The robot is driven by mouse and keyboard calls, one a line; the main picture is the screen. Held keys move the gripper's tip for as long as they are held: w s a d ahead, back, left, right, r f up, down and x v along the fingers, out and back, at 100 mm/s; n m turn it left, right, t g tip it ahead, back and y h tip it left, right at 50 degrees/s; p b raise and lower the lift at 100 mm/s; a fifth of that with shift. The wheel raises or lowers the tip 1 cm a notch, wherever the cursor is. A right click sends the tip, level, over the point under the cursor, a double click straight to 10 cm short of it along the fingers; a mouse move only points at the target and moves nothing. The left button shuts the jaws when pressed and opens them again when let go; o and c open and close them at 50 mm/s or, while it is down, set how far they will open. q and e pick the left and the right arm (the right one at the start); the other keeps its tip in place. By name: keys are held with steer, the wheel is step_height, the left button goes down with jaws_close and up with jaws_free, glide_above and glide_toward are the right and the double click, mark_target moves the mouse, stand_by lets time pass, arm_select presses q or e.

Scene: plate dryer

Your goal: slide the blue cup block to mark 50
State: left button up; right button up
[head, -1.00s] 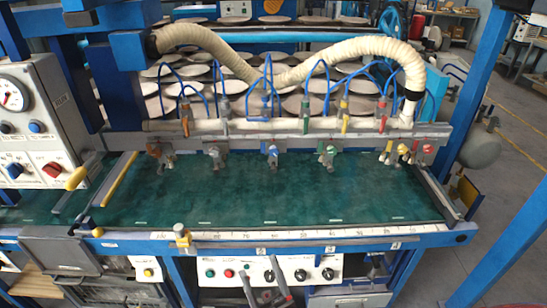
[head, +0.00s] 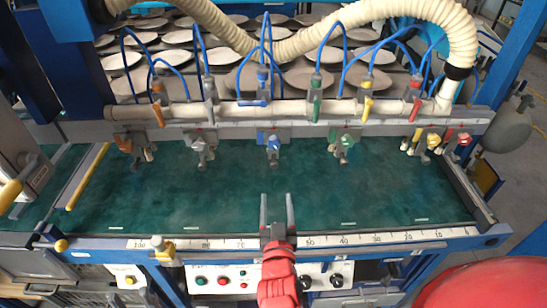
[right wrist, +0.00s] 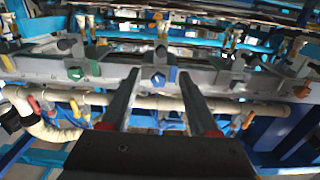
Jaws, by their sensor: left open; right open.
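The blue cup block (head: 273,147) hangs on the rail in the middle of the row, between a grey block (head: 201,148) on its left and a green block (head: 344,146) on its right. The scale (head: 310,241) along the front edge carries the mark 50, a little right of the blue block. My right gripper (head: 277,198) is open and empty, short of the blue block and pointing at it. In the right wrist view the blue block (right wrist: 158,76) shows between and beyond the two fingers, not touched. My left gripper is not in view.
An orange block (head: 135,146) hangs at the left; yellow (head: 430,143) and red (head: 461,143) blocks hang close together at the right. The green bed (head: 200,205) is clear.

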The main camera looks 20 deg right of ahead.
steer(key=b, duration=0.4)
glide_toward(274, 156)
steer(key=s+f, duration=0.1)
steer(key=shift+w+d+r+p, duration=0.15)
steer(key=shift+w+r+p, duration=0.25)
steer(key=shift+w+p, duration=0.35)
steer(key=p+x, duration=0.1)
steer(key=x, duration=0.7)
steer(key=shift+w+f+p, duration=0.1)
steer(key=shift+f+p, duration=0.05)
steer(key=shift+p, duration=0.2)
steer(key=shift+w+d+f, duration=0.15)
steer(key=shift+w, duration=0.55)
steer(key=shift+c, duration=0.2)
jaws_close()
